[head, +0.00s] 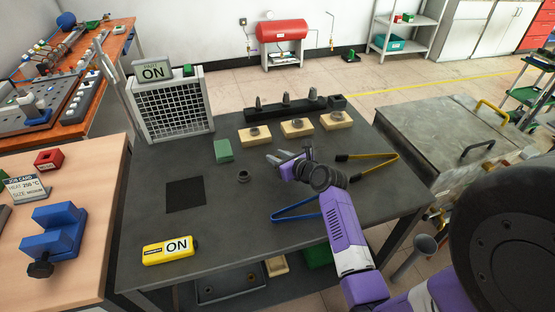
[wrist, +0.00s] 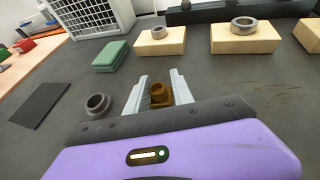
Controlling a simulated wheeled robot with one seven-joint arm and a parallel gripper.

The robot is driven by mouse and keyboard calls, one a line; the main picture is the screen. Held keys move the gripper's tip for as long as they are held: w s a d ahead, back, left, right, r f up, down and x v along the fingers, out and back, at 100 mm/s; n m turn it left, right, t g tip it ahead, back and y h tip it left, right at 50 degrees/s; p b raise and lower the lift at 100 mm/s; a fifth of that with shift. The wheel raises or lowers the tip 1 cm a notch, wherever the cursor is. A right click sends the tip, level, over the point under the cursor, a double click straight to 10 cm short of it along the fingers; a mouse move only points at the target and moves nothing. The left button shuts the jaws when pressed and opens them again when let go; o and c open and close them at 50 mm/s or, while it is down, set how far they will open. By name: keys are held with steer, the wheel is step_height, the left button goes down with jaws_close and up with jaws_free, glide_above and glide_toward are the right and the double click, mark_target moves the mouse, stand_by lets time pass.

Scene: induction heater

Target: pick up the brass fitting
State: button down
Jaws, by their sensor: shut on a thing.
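The brass fitting (wrist: 159,97) is a small brown-gold piece with a round open top and a wider base. It sits between the two pale fingers of my gripper (wrist: 160,86), which is shut on it. In the head view my gripper (head: 279,158) is low over the dark workbench (head: 160,222), right of a dark ring. I cannot make out the fitting there, and I cannot tell whether it touches the bench.
The dark ring (wrist: 97,106) lies just left of my gripper. A green block (head: 223,150) and several wooden blocks with rings (head: 297,128) stand behind. The bench's front middle is clear.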

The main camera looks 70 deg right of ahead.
mark_target(278, 157)
step_height(278, 157, up, 19)
steer(key=p, duration=0.1)
steer(key=shift+f, duration=0.1)
stand_by(0.3)
